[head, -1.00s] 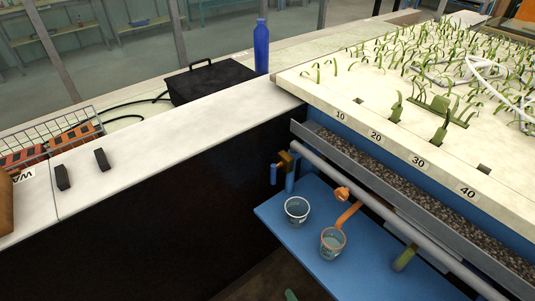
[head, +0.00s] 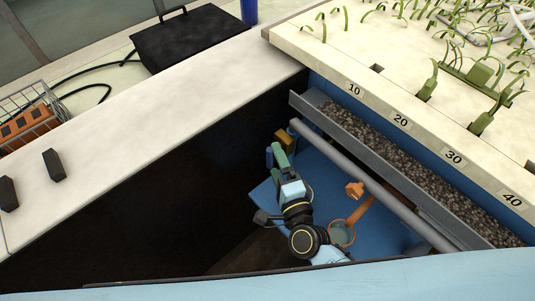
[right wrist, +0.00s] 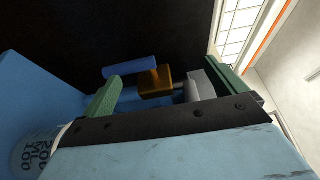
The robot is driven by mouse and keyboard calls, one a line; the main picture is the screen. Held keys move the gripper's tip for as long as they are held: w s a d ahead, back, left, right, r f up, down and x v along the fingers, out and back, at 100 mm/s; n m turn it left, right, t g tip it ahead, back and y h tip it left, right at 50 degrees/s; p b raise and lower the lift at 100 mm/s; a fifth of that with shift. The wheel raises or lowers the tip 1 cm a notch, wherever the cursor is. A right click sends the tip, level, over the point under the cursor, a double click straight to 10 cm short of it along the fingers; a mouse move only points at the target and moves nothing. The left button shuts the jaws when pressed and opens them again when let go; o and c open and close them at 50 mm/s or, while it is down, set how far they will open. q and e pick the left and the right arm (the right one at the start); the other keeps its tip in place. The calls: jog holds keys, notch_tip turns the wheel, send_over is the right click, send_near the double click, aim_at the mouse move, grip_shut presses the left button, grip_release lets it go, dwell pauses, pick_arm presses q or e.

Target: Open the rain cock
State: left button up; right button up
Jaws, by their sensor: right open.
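The rain cock, a brass block (head: 284,138) with a blue lever (head: 269,156), sits at the left end of the grey pipe (head: 365,180) under the bed. My right gripper (head: 280,158), with green fingers, is right at the cock and partly covers it in the head view. In the right wrist view the gripper is open. The brass body (right wrist: 155,82) and the grey pipe end (right wrist: 199,84) show between or just beyond the fingers. The blue lever (right wrist: 130,67) points left there. I cannot tell whether a finger touches it. My left gripper is not in view.
An orange-rimmed cup (head: 341,233) stands on the blue shelf (head: 322,178) below the pipe, beside my right arm. A marked cup (right wrist: 38,152) shows at lower left in the wrist view. The gravel trough (head: 410,160) runs above the pipe. A black wall stands left.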

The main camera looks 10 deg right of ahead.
aim_at(271, 154)
notch_tip(271, 154, down, 5)
jog(key=b, duration=0.4)
jog(key=shift+w, duration=0.1)
jog(key=x, duration=0.2)
jog(key=b+x, duration=0.1)
jog(key=x, duration=0.1)
jog(key=b+x, duration=0.1)
jog(key=x, duration=0.2)
jog(key=shift+w+d+f, duration=0.15)
jog(key=shift+w+d, duration=0.05)
jog(key=shift+d, duration=0.1)
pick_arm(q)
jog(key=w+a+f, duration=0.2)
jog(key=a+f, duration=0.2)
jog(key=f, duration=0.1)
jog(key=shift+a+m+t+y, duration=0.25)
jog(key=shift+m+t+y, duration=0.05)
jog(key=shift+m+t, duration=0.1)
pick_arm(e)
jog(key=c, duration=1.4)
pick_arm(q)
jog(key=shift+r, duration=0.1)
